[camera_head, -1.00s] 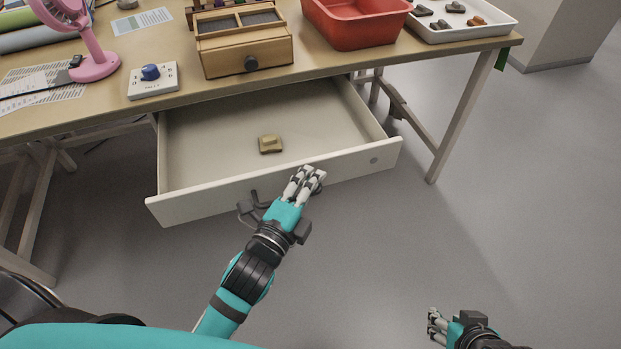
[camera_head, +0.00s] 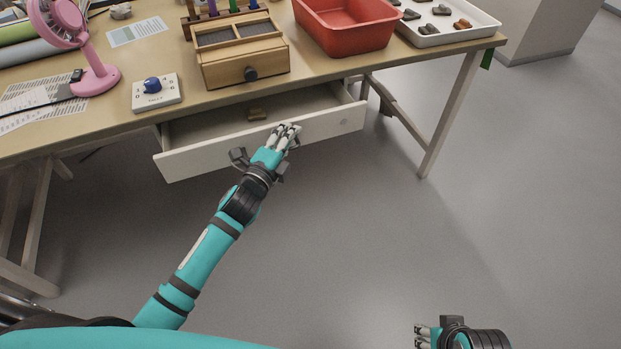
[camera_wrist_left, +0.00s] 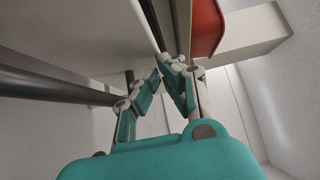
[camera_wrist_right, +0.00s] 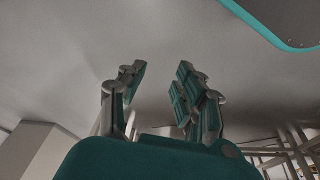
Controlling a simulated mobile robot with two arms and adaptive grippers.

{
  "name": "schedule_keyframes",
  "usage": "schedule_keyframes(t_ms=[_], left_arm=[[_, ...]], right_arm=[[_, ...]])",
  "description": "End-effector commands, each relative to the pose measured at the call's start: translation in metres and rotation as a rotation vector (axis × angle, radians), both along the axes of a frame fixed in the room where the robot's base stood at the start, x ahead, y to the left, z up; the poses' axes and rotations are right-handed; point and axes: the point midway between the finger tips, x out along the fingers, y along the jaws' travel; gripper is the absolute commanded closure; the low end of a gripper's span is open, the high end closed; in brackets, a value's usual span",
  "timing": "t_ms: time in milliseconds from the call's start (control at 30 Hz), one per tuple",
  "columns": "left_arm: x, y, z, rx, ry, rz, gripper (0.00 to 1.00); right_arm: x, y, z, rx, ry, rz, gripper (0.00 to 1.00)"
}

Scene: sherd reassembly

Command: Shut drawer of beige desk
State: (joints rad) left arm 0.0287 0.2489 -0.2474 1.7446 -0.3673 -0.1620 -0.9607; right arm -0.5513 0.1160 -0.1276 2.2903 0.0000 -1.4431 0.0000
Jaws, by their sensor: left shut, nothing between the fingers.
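The desk (camera_head: 330,82) has a beige top. In the left wrist view, the left fingers (camera_wrist_left: 164,73) come together near the pale drawer panel (camera_wrist_left: 75,45). My right gripper (camera_head: 424,333) is low at the lower right, away from the desk. The right wrist view shows its fingers (camera_wrist_right: 160,85) apart with nothing between.
On the desk stand a pink fan (camera_head: 75,45), a white switch box (camera_head: 157,99), a wooden box with a dark knob (camera_head: 243,60), a red bin (camera_head: 350,30) and a white tray with sherds (camera_head: 450,35). A desk leg (camera_head: 450,115) stands right of the drawer. The floor in front is clear.

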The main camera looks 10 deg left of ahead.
Motion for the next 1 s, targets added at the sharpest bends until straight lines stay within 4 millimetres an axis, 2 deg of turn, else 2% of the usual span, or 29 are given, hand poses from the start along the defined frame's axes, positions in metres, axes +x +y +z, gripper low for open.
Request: schedule_keyframes(t_ms=[33, 200, 400, 633, 1000], left_arm=[[0.012, 0.008, -0.001, 0.006, 0.003, 0.001, 1.0], [0.044, 0.03, -0.003, 0.004, 0.004, 0.0, 1.0], [0.071, 0.048, -0.004, 0.001, 0.006, 0.0, 1.0], [0.085, 0.057, -0.004, 0.0, 0.006, -0.001, 1.0], [0.088, 0.061, -0.003, 0.0, 0.006, 0.003, 1.0]], right_arm=[[0.001, 0.0, -0.003, 0.001, 0.001, 0.0, 0.67], [0.001, 0.001, -0.005, 0.001, 0.0, 0.0, 0.67], [-0.001, 0.0, 0.004, 0.001, -0.005, 0.0, 0.67], [-0.002, 0.0, 0.011, 0.001, -0.009, -0.001, 0.67], [-0.001, 0.0, 0.014, 0.001, -0.012, -0.001, 0.67]])
